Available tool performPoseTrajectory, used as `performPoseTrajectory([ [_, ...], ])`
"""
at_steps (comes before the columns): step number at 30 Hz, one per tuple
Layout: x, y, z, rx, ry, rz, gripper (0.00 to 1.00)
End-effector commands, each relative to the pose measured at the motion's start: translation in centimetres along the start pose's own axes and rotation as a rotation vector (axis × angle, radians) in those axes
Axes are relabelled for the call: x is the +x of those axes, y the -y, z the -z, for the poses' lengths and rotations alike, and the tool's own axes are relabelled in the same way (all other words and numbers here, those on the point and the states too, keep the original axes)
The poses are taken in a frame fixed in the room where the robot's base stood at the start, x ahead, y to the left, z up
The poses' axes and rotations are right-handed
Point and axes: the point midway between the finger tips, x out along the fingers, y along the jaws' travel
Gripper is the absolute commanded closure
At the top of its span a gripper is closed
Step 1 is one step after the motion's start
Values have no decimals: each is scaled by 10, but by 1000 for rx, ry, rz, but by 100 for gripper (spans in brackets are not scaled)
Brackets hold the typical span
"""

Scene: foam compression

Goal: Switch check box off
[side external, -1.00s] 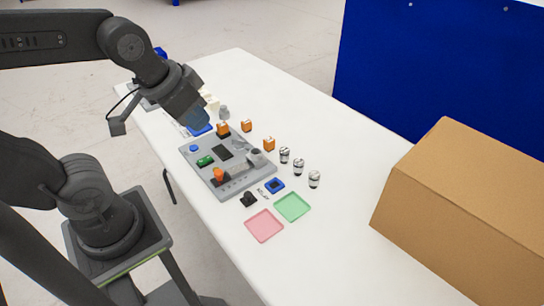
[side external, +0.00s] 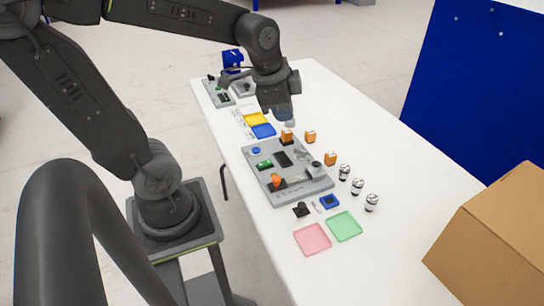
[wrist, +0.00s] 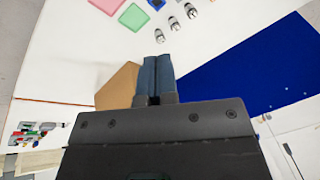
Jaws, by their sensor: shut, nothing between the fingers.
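I cannot tell for sure which thing is the check box. A grey panel (side external: 270,153) lies on the white table. It bears a blue round button (side external: 256,150), a green part (side external: 265,164), a dark rectangle (side external: 283,159) and an orange piece (side external: 276,181). Whether any switch is on or off is too small to tell. My gripper (side external: 287,118) is above the panel's far end, close to an orange block (side external: 287,136); contact cannot be told. In the wrist view its two blue-grey fingers (wrist: 157,75) are shut together and empty. The panel does not show clearly in the wrist view.
Orange blocks (side external: 331,158) and silver-black cylinders (side external: 357,186) stand right of the panel. Pink (side external: 312,239) and green (side external: 344,226) trays lie in front. Yellow (side external: 256,118) and blue (side external: 263,131) trays lie behind. A cardboard box (side external: 495,240) stands at right.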

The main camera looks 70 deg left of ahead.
Motion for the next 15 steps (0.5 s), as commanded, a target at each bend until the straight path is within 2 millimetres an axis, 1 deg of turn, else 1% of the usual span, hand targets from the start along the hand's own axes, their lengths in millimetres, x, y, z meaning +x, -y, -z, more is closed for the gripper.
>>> performPoseTrajectory([
  [1, 11, 13, -1, 60, 29, -12, 100],
  [4, 30, 36, -4, 202, 69, -39, 100],
  [8, 57, 66, -13, 384, 109, -86, 100],
  [11, 79, 88, -23, 522, 129, -131, 100],
  [15, 111, 115, -43, 712, 139, -201, 100],
])
